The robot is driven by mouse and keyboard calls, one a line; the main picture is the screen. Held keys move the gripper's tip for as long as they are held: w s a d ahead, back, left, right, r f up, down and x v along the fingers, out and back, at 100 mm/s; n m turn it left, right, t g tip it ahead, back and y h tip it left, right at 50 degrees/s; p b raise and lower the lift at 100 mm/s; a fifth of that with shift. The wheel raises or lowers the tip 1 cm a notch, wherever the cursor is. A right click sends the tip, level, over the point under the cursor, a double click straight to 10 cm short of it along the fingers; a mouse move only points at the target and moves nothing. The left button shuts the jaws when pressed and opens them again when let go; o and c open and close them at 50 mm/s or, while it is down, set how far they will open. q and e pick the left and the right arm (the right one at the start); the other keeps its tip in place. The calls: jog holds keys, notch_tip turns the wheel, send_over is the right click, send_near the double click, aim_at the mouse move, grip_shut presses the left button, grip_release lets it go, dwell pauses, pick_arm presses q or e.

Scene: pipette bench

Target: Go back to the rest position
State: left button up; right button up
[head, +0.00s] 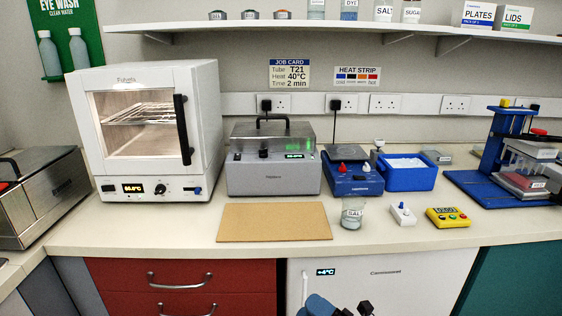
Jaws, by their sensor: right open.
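My right gripper (338,308) shows only in part at the bottom edge of the head view, in front of the white fridge front and below the bench top. It is open, and I see nothing held in it. It is apart from everything on the bench. My left gripper is out of the picture.
The bench (130,228) carries a white oven (205,100), a steel bath (275,178), a tan board (273,222), a SAL beaker (352,213), a blue ice tray (406,180), a yellow timer (447,217) and a blue stand (492,150). Red drawers (180,280) are below.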

jog(key=s+d+f+m+g+h+p, duration=0.1)
jog(key=s+d+f+m+h, duration=0.7)
jog(key=m, duration=0.6)
jog(key=s+d+f+m+h+p, duration=0.2)
jog(key=s+d+f+m+h, duration=0.5)
jog(key=s+d+m, duration=0.6)
jog(key=s+m+h, duration=0.1)
jog(key=h, duration=0.1)
jog(key=shift+s+d+f+g+h, duration=0.2)
jog(key=shift+s+f+g+h, duration=0.1)
jog(key=shift+f+g, duration=0.1)
jog(key=shift+c, duration=0.4)
